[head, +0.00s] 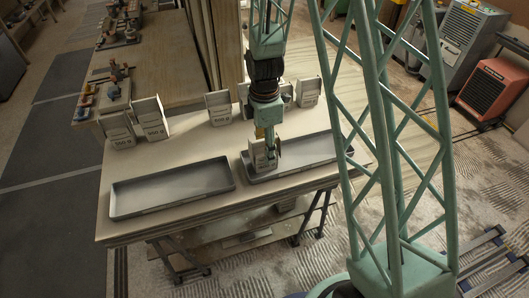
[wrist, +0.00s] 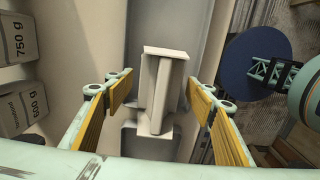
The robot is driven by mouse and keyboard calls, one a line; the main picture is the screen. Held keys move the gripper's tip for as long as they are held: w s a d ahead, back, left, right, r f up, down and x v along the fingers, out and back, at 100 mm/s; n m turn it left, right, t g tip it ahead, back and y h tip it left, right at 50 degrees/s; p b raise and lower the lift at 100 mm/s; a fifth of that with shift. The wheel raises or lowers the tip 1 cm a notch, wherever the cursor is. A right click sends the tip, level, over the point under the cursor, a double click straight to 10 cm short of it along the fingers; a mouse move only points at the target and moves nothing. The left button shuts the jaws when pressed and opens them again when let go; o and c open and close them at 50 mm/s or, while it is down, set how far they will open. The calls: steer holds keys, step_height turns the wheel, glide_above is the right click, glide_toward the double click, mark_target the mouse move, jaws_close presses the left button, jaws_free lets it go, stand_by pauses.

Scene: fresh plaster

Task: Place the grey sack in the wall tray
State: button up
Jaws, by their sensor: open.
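A pale grey block-like packet with a label (head: 260,158) stands at the left end of the right-hand tray (head: 318,150); I take it for the grey sack. My gripper (head: 266,148) points down over it. In the wrist view the packet (wrist: 160,92) stands between the two spread, yellow-padded fingers of my gripper (wrist: 162,100), with gaps on both sides. A second, empty grey tray (head: 160,207) lies on the left of the table. I cannot tell which tray is the wall tray. My gripper hides part of the packet.
Several similar labelled grey packets stand behind the trays, at the left (head: 150,117) and in the middle (head: 218,107). In the wrist view, two read 750 g (wrist: 16,40) and 600 g (wrist: 22,105). The table front (head: 225,200) is bare between the trays.

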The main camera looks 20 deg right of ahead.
step_height(320, 180, up, 8)
steer(key=shift+f+p, duration=0.25)
steer(key=shift+p, duration=0.15)
steer(key=shift+r, duration=0.15)
stand_by(0.7)
steer(key=shift+s+r, duration=0.1)
steer(key=shift+r, duration=0.35)
steer(key=s+r+m+t, duration=0.1)
steer(key=s+r+m, duration=0.3)
steer(key=s+r, duration=0.55)
steer(key=s+r+m+t, duration=0.1)
steer(key=s+r+m, duration=0.35)
steer(key=r, duration=0.95)
steer(key=s+r+m+t, duration=0.1)
steer(key=s+r+m, duration=0.4)
steer(key=s, duration=0.5)
steer(key=s+r+m+t, duration=0.1)
steer(key=s+r+m, duration=0.3)
steer(key=s, duration=0.7)
steer(key=shift+s+r+m, duration=0.15)
steer(key=shift+r+m, duration=0.2)
steer(key=shift+r, duration=0.15)
